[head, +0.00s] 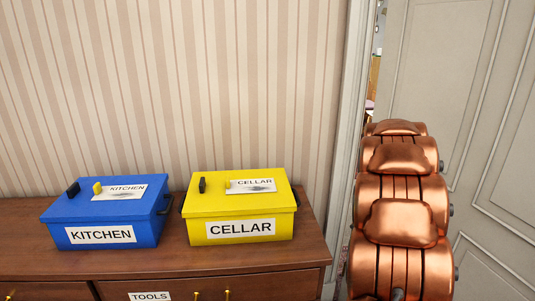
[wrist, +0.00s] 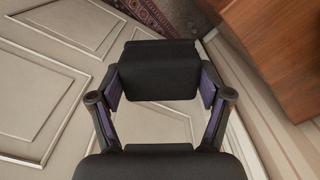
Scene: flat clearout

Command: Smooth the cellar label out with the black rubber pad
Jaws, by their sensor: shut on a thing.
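The yellow cellar box (head: 199,230) stands on the dresser in the head view. A white cellar label (head: 262,187) lies on its lid, with a dark grey smudged patch along its lower part; another CELLAR label (head: 240,229) is on its front. In the wrist view my gripper (wrist: 160,88) is shut on a broad black block, which looks like the black rubber pad (wrist: 158,70). My gripper is outside the head view, and the wrist view shows it away from the boxes, above the floor by the door.
A blue kitchen box (head: 55,212) stands left of the yellow one, with a similarly smudged lid label (head: 122,192). Both lids carry small black and yellow upright pieces. The wooden dresser (head: 311,248) has a TOOLS drawer label (head: 150,296). A panelled door (head: 440,60) is at right.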

